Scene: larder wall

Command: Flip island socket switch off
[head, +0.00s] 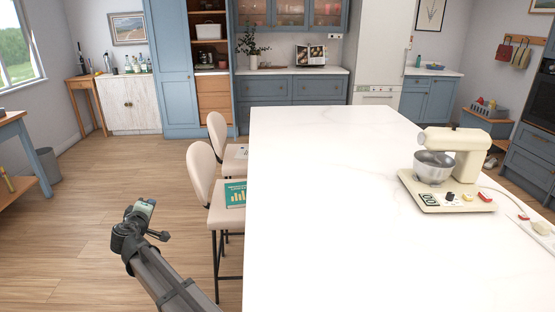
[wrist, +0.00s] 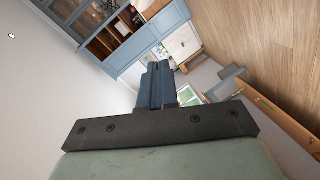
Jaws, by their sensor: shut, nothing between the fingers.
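At the right edge of the head view, a small red part (head: 523,217) lies on the white island top beside a cream plug-like piece (head: 542,228). These look like the island socket and its switch, but they are too small to tell the switch position. My gripper (wrist: 157,66) is shut and empty in the wrist view, its two dark fingers together. In the head view my arm's end is over the floor left of the island, far from the socket. The wrist view does not show the socket.
The white island (head: 320,210) has a wide clear top. A cream stand mixer (head: 466,155) stands on it at the right, with a white cable running toward the socket. Two chairs (head: 200,172) stand along its left side, the nearer with a green book (head: 235,194) on its seat.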

